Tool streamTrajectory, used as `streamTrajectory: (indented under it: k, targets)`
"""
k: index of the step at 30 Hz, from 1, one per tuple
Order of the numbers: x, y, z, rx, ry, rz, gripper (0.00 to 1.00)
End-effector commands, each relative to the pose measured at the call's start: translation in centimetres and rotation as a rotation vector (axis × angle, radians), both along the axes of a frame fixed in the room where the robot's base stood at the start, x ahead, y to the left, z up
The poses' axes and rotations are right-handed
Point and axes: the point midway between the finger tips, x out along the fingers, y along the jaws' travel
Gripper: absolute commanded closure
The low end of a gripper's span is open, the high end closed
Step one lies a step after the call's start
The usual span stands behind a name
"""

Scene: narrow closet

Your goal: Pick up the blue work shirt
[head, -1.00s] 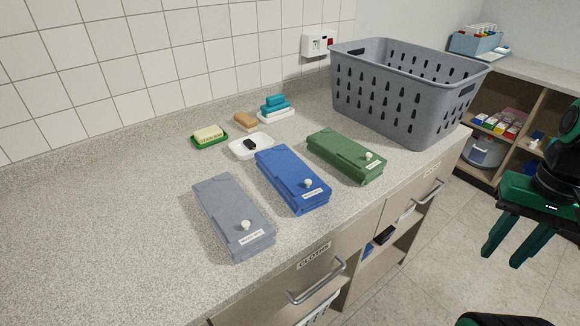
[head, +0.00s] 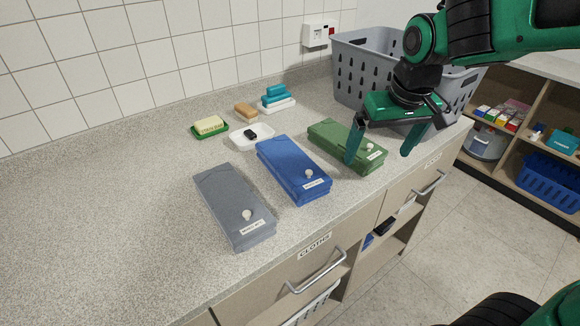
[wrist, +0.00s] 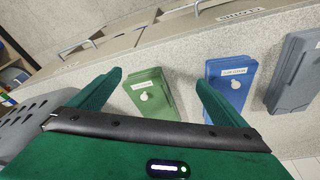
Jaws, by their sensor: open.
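The blue work shirt (head: 292,170) lies folded flat on the counter, with a white knob and a label near its front end. It is between a grey folded shirt (head: 232,205) and a green folded one (head: 335,141). My gripper (head: 385,152) is open and empty, above the green one and to the right of the blue shirt. In the wrist view, the blue shirt (wrist: 228,84) shows right of centre, partly behind the right finger. The green one (wrist: 150,95) shows between the fingers of my gripper (wrist: 160,85).
A grey laundry basket (head: 350,72) stands behind my arm at the right end of the counter (head: 110,220). Soap on a green dish (head: 210,127), a white dish (head: 250,137), a brown brush (head: 246,110) and teal sponges (head: 275,96) are behind the shirts. The counter's left side is clear.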

Motion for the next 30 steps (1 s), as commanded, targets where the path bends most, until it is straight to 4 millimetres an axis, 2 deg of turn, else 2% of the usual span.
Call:
streamTrajectory:
  k: [1,3,6,10,15,21,30]
  targets:
    - [1.1,3.4,0.3,0.003,-0.02,0.074,0.03]
    - [2.1,7.2,0.7,0.013,-0.048,0.152,0.03]
    - [2.8,11.9,1.1,0.026,-0.08,0.242,0.03]
    - [3.0,15.8,1.5,0.04,-0.106,0.315,0.03]
    - [3.3,17.6,0.8,0.047,-0.115,0.344,0.03]
    - [4.3,18.1,-2.0,0.045,-0.112,0.344,0.03]
    - [5.2,18.4,-4.0,0.047,-0.115,0.342,0.03]
